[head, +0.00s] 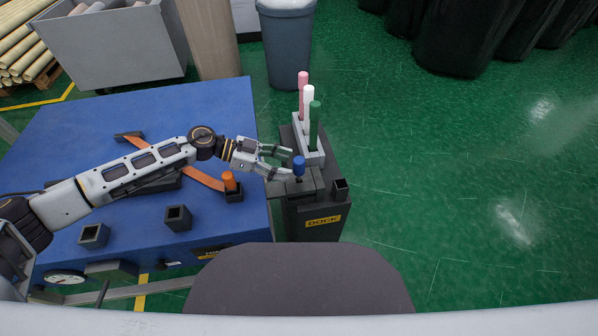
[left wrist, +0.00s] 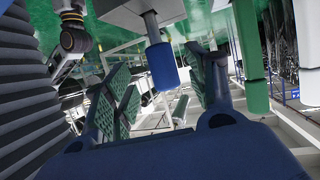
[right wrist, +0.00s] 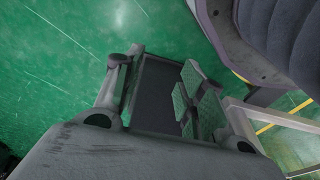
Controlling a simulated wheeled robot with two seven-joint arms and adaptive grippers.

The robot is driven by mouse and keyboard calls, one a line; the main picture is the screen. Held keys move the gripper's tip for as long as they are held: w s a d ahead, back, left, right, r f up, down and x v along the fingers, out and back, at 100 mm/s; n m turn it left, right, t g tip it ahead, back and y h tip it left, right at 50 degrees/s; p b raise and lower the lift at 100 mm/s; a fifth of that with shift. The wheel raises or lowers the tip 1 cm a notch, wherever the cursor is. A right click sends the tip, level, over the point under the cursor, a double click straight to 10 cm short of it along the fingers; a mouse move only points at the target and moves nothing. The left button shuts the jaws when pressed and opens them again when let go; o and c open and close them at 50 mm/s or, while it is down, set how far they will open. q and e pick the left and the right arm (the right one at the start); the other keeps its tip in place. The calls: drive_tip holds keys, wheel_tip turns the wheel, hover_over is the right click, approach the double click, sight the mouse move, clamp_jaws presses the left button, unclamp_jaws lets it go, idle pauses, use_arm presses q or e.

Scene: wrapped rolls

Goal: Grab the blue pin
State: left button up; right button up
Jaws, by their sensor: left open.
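The blue pin (head: 299,166) stands upright at the near end of the pin holder on the dark dock (head: 312,212), right of the blue table. My left gripper (head: 284,163) is open, its fingertips close to the pin's left side. In the left wrist view, the blue pin (left wrist: 163,66) shows between the two spread fingers (left wrist: 168,92), toward the top of the picture. I cannot tell whether a finger touches it. My right gripper (right wrist: 160,90) shows in the right wrist view with its fingers apart and no object between them.
Green (head: 314,125), white (head: 308,100) and pink (head: 303,82) pins stand behind the blue one. An orange pin (head: 229,180) is in a black socket on the blue table (head: 130,225). A grey bin (head: 288,45) stands behind the dock.

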sight(299, 168)
use_arm(q)
drive_tip(key=shift+d, duration=0.2)
use_arm(e)
drive_tip(key=shift+s+a+r, duration=0.1)
drive_tip(key=shift+s, duration=0.2)
use_arm(q)
drive_tip(key=shift+f, duration=0.1)
use_arm(e)
drive_tip(key=shift+w, duration=0.1)
use_arm(q)
drive_tip(key=shift+d, duration=0.15)
drive_tip(key=shift+d+f, duration=0.3)
drive_tip(key=shift+d, duration=0.2)
drive_tip(key=shift+w+d+f+b, duration=0.1)
drive_tip(key=shift+d+f+b, duration=0.25)
drive_tip(key=shift+d+b, duration=0.15)
drive_tip(key=shift+x, duration=1.3)
use_arm(e)
drive_tip(key=shift+w+a+r, duration=0.15)
drive_tip(key=shift+a+r, duration=0.1)
drive_tip(key=shift+r, duration=0.85)
drive_tip(key=shift+w+a+r, duration=0.1)
drive_tip(key=shift+a+r, duration=0.1)
drive_tip(key=shift+r, duration=0.85)
use_arm(q)
drive_tip(key=shift+r, duration=0.1)
clamp_jaws()
